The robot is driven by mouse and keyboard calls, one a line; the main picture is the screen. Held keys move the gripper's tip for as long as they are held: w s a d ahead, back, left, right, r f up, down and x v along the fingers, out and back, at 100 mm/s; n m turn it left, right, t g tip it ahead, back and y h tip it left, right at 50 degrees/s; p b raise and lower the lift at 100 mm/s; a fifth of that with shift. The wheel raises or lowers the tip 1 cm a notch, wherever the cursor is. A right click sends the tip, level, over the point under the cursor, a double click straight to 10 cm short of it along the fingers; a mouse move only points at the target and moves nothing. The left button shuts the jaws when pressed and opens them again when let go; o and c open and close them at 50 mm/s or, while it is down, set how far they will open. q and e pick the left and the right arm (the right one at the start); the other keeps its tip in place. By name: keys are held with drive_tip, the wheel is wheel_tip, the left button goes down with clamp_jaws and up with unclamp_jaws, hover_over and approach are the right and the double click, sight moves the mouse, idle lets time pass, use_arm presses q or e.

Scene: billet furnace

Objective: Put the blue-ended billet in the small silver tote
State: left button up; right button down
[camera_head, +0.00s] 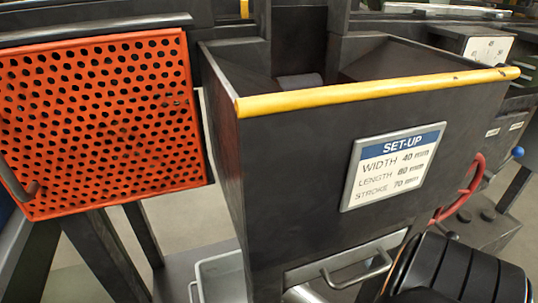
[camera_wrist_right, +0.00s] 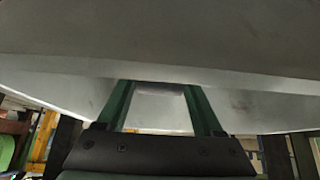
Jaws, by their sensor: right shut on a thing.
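No blue-ended billet can be made out. A dark grey rounded piece (camera_head: 299,81) shows inside the black hopper (camera_head: 300,135); I cannot tell what it is. A silver-grey open tote (camera_head: 222,280) is partly visible at the hopper's lower left, cut off by the picture's edge. In the right wrist view, my right gripper (camera_wrist_right: 160,92) has its two green fingers apart, shut on a grey thing between them, below a broad grey surface (camera_wrist_right: 160,40). I cannot identify what is held. The right gripper is hidden in the head view. My left gripper is not in view.
An orange perforated panel (camera_head: 100,120) stands left of the hopper. The hopper has a yellow front rim (camera_head: 380,90) and a set-up sign (camera_head: 393,166). A silver front with a handle (camera_head: 357,272) is below it. A red handwheel (camera_head: 466,190) and blue-knobbed lever (camera_head: 517,153) are right.

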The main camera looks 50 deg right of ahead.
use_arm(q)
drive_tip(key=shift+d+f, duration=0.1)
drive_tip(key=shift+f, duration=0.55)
use_arm(e)
drive_tip(key=shift+w+f, duration=0.1)
drive_tip(key=shift+f, duration=0.6)
drive_tip(key=shift+f+b, duration=0.25)
drive_tip(key=shift+b, duration=0.05)
drive_tip(key=shift+c, duration=0.2)
unclamp_jaws()
drive_tip(key=shift+s+r+p, duration=0.2)
drive_tip(key=shift+r+p, duration=0.2)
drive_tip(key=shift+r, duration=0.05)
use_arm(q)
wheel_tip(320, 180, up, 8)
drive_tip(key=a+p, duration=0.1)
drive_tip(key=p, duration=0.6)
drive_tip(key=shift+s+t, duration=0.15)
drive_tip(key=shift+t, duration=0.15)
use_arm(e)
drive_tip(key=v, duration=1.1)
drive_tip(key=shift+r, duration=0.15)
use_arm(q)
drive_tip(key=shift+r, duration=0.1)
use_arm(e)
drive_tip(key=shift+s+a, duration=0.1)
